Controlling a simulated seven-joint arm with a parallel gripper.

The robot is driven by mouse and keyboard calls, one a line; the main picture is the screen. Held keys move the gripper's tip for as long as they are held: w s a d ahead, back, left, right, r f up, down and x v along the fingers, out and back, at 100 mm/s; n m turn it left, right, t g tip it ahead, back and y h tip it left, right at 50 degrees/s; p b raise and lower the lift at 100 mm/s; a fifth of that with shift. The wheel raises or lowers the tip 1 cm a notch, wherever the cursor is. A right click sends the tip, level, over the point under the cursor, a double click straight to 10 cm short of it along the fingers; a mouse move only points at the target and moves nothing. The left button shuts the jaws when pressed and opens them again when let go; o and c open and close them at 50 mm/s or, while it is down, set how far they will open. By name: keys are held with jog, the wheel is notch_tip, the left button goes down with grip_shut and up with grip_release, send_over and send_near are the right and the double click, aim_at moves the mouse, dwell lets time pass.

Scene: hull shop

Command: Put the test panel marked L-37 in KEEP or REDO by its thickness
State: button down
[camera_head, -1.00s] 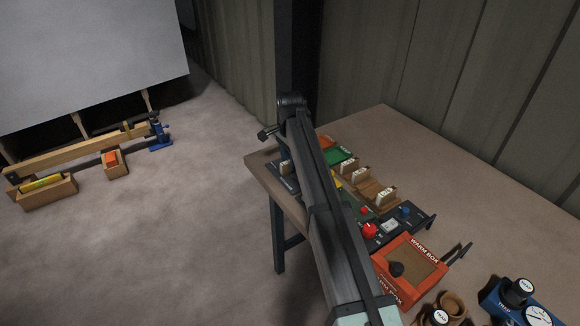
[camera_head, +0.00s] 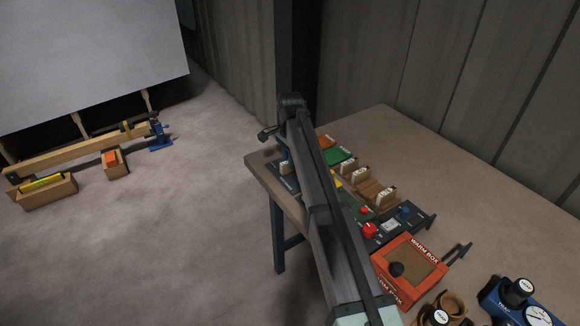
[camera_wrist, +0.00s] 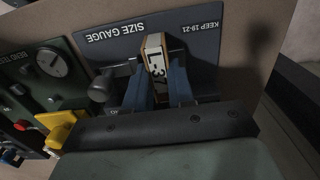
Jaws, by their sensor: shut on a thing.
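The test panel marked L-37 (camera_wrist: 154,60) is a thin piece with a white labelled edge and tan sides. In the wrist view my gripper (camera_wrist: 161,84) is shut on it, with a blue finger on each side. The panel stands over the dark size gauge plate (camera_wrist: 205,45), which reads SIZE GAUGE and KEEP 19-21. A round grey knob (camera_wrist: 103,88) is left of the panel. I cannot tell whether the panel touches the gauge. In the head view the gauge (camera_head: 290,184) is partly hidden by my arm.
A green tray (camera_head: 341,155) and an orange tray (camera_head: 326,142) lie beyond my arm; their labels are too small to read. Other labelled pieces (camera_head: 385,196) stand in wooden holders. A dark bend tester (camera_wrist: 50,65) and an orange warm box (camera_head: 409,269) are nearby.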

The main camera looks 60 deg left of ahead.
jog(key=shift+r, duration=3.45)
jog(key=w, duration=0.1)
jog(key=w+d, duration=0.1)
jog(key=shift+w+f, duration=0.1)
jog(key=shift+w, duration=0.3)
jog(key=shift+m, duration=0.5)
jog(key=w, duration=0.3)
jog(key=w+a, duration=0.1)
jog(key=w, duration=0.1)
jog(key=shift+w+a, duration=0.1)
jog(key=shift+w, duration=0.3)
jog(key=w+a+n, duration=0.1)
jog(key=w+a, duration=0.5)
jog(key=w, duration=0.2)
jog(key=shift+a+f, duration=0.1)
jog(key=shift+f, duration=2.9)
